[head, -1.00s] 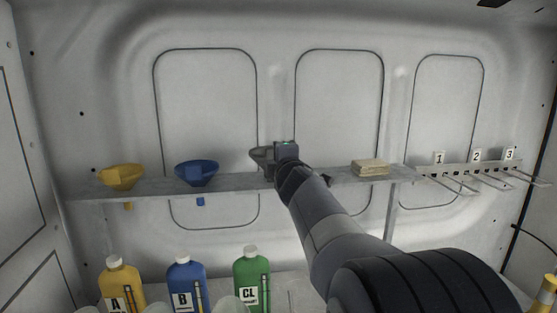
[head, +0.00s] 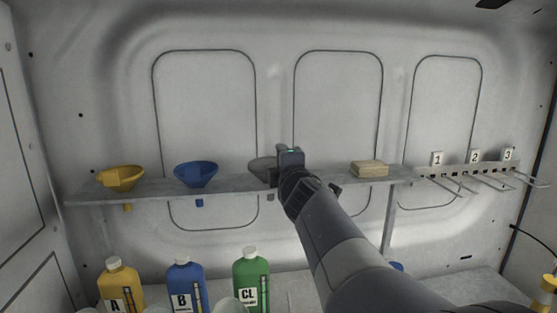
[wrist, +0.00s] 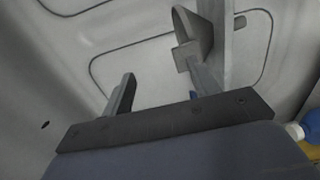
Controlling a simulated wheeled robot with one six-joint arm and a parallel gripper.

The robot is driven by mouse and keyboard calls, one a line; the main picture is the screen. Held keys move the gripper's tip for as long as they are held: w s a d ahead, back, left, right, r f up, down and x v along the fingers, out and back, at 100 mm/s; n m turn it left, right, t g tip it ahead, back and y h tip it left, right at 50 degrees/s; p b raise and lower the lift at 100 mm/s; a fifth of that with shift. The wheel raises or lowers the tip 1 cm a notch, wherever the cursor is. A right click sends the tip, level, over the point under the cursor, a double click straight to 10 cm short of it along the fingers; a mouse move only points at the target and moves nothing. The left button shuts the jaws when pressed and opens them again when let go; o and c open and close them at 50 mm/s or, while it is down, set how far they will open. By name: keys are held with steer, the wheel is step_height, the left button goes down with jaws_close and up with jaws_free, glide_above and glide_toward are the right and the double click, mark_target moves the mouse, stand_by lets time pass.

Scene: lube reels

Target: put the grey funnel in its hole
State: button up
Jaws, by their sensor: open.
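The grey funnel (head: 262,168) sits upright at the shelf (head: 235,190), partly hidden behind my gripper. A short grey spout end (head: 270,198) shows just under the shelf, so the funnel stands in a hole there. In the wrist view the funnel (wrist: 192,28) appears tipped sideways, with its small block-like tab (wrist: 187,57) towards my gripper. My gripper (head: 284,152) is beside the funnel's right side. In the wrist view my gripper (wrist: 160,88) has its fingers apart, with nothing clamped between them. The hole itself is hidden.
A yellow funnel (head: 121,178) and a blue funnel (head: 196,174) sit in the shelf to the left. A beige stack (head: 369,169) lies to the right, then a numbered hook rack (head: 470,172). Yellow (head: 120,287), blue (head: 186,286) and green (head: 251,280) bottles stand below.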

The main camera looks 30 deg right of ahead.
steer(key=p+v, duration=0.1)
steer(key=v, duration=0.6)
steer(key=shift+c, duration=0.3)
